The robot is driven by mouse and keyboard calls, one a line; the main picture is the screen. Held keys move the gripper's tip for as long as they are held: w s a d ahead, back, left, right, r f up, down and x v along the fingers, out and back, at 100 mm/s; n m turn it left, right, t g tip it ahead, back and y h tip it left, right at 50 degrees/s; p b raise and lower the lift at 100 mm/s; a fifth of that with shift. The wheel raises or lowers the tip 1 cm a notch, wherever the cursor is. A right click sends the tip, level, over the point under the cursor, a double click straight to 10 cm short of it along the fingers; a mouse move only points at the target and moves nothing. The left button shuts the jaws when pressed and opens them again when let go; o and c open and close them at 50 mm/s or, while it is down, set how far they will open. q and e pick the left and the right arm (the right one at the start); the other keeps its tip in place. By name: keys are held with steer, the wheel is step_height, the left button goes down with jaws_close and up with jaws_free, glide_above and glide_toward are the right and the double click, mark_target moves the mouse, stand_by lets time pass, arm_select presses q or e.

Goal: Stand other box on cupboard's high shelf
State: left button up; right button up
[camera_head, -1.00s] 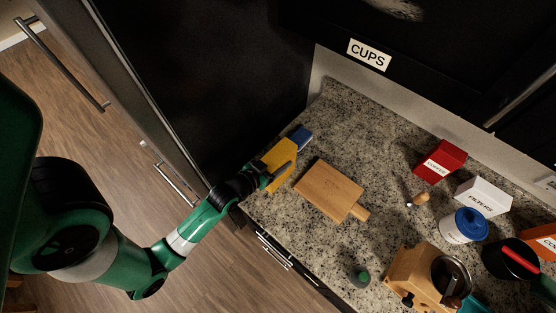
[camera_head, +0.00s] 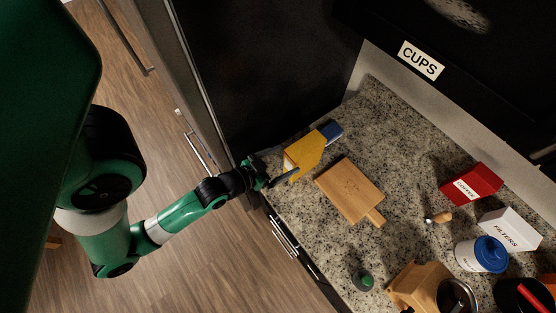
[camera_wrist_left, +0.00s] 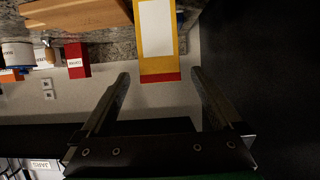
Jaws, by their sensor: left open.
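A yellow box (camera_head: 304,155) stands on the counter's left end by the dark tall unit. In the left wrist view the yellow box (camera_wrist_left: 157,40) shows a white panel and a red band. My left gripper (camera_head: 282,178) is open, just left of and below the box in the head view. In the wrist view its fingers (camera_wrist_left: 159,74) are apart, with the box ahead in the gap and not clasped. A red coffee box (camera_head: 470,186) and a white filters box (camera_head: 511,229) stand at the right. The cupboard (camera_head: 480,70) labelled CUPS shows a dark front; no shelf is visible.
A blue block (camera_head: 330,131) is behind the yellow box. A wooden board (camera_head: 350,190) lies beside it. A blue-lidded canister (camera_head: 481,256), a wooden grinder (camera_head: 418,284) and a green-topped item (camera_head: 363,280) stand towards the front right. Bare counter lies around the board.

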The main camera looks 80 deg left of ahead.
arm_select(q)
steer(key=shift+v, duration=1.05)
steer(key=shift+w, duration=0.1)
steer(key=w+r+m+t, duration=0.2)
steer(key=w+r+t, duration=0.3)
steer(key=w+r, duration=0.95)
steer(key=w+d+r+m+t+h, duration=0.1)
steer(key=w+d+r+t, duration=0.15)
steer(key=r, duration=0.55)
steer(key=w+d+r+t+h, duration=0.15)
steer(key=w+r, duration=0.25)
steer(key=r, duration=0.4)
steer(key=s+d+r+m+t+h, duration=0.1)
steer(key=d+r+t+h, duration=0.1)
steer(key=r, duration=0.7)
steer(key=s+d+r+m+t+h, duration=0.1)
steer(key=s+d+r+t+h, duration=0.1)
steer(key=d+r, duration=0.3)
steer(key=s+d+r+m+t+h, duration=0.1)
steer(key=d+r, duration=0.3)
steer(key=r, duration=0.9)
steer(key=shift+s+d+r+m+t+h, duration=0.3)
steer(key=shift+m+t+h, duration=0.1)
steer(key=shift+t+h, duration=0.35)
